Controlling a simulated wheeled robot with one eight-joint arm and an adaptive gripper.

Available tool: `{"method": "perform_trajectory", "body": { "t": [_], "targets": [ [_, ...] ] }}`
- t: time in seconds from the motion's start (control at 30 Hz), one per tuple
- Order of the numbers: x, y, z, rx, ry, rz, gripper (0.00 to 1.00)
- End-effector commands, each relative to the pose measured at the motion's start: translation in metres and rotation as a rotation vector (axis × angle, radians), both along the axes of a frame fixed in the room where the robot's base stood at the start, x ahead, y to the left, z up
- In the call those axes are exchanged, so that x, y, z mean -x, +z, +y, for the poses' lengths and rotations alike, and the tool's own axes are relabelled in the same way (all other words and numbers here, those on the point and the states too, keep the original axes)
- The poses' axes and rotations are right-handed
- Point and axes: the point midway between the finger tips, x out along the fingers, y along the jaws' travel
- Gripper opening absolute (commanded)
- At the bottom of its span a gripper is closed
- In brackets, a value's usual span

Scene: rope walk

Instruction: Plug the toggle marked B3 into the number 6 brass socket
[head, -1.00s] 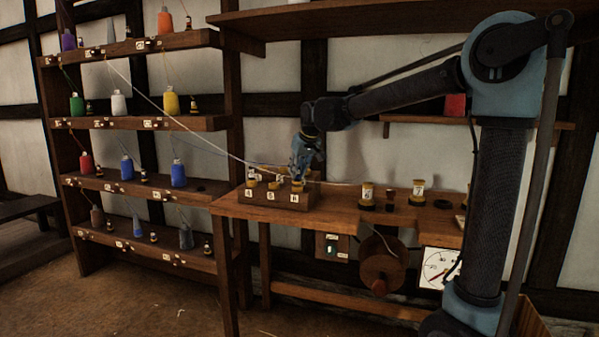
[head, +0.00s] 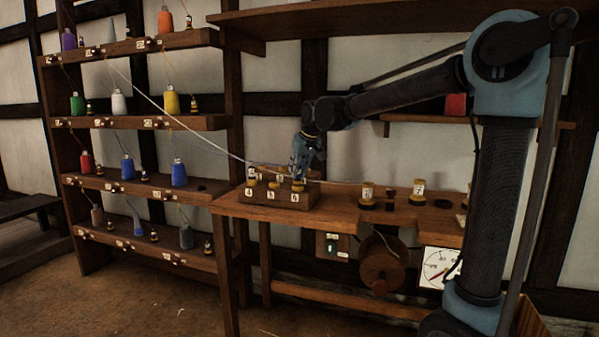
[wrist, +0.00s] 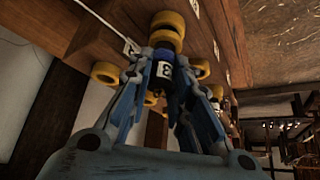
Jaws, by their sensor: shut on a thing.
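The wooden socket block (head: 262,197) stands at the left end of the bench, with brass-yellow ring sockets and white number tags along its front. The rightmost front tag reads like 6, and its socket (head: 298,186) is just below my gripper (head: 302,176). In the wrist view my gripper (wrist: 163,92) is shut on a dark blue and black toggle (wrist: 162,72) with a white tag; a 3 or B shows on it. The toggle's far end is at a yellow ring (wrist: 164,40); I cannot tell whether it is inside. Another ring (wrist: 105,72) is to the left.
Shelves with coloured thread cones (head: 179,173) stand left. A pale cord (head: 180,118) slants from them to the block. Two tagged yellow-topped pieces (head: 368,194) (head: 418,191) stand on the bench right of the block. A reel (head: 384,270) and dial (head: 438,266) are below.

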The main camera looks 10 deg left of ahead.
Motion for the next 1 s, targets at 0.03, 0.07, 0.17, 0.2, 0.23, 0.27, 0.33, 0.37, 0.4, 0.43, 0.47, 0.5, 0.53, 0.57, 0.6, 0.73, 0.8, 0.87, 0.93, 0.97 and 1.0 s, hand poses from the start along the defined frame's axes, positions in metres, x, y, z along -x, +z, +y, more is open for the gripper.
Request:
{"method": "perform_trajectory", "body": {
  "t": [0.03, 0.07, 0.17, 0.2, 0.23, 0.27, 0.33, 0.37, 0.4, 0.43, 0.47, 0.5, 0.53, 0.57, 0.6, 0.73, 0.8, 0.87, 0.93, 0.97, 1.0],
  "targets": [
    [0.0, 0.0, 0.0, 0.0, 0.0, 0.0, 0.0],
    [0.0, 0.0, 0.0, 0.0, 0.0, 0.0, 0.0],
    [0.0, 0.0, 0.0, 0.0, 0.0, 0.0, 0.0],
    [0.0, 0.0, 0.0, 0.0, 0.0, 0.0, 0.0],
    [0.0, 0.0, 0.0, 0.0, 0.0, 0.0, 0.0],
    [0.0, 0.0, 0.0, 0.0, 0.0, 0.0, 0.0],
    [0.0, -0.001, 0.0, 0.0, 0.0, 0.0, 0.0],
    [0.0, -0.002, 0.0, 0.0, 0.0, 0.0, 0.0],
    [0.0, -0.002, 0.0, 0.0, 0.0, 0.0, 0.0],
    [0.0, -0.003, 0.0, 0.0, 0.0, 0.0, 0.0],
    [0.0, -0.003, 0.0, 0.0, 0.0, 0.0, 0.0],
    [0.0, -0.004, 0.0, 0.0, 0.0, 0.0, 0.0],
    [0.0, -0.004, 0.0, 0.0, 0.0, 0.0, 0.0],
    [0.0, -0.005, 0.0, 0.0, 0.0, 0.0, 0.0],
    [0.0, -0.005, 0.0, 0.0, 0.0, 0.0, 0.0],
    [0.0, -0.007, 0.0, 0.0, 0.0, 0.0, 0.0],
    [0.0, -0.008, 0.0, 0.0, 0.0, 0.0, 0.0],
    [0.0, -0.009, 0.0, 0.0, 0.0, 0.0, 0.0],
    [0.0, -0.011, 0.0, 0.0, 0.0, 0.0, 0.0],
    [0.0, -0.011, 0.0, 0.0, 0.0, 0.0, 0.0],
    [0.0, -0.011, 0.0, 0.0, 0.0, 0.0, 0.23]
  ]
}}
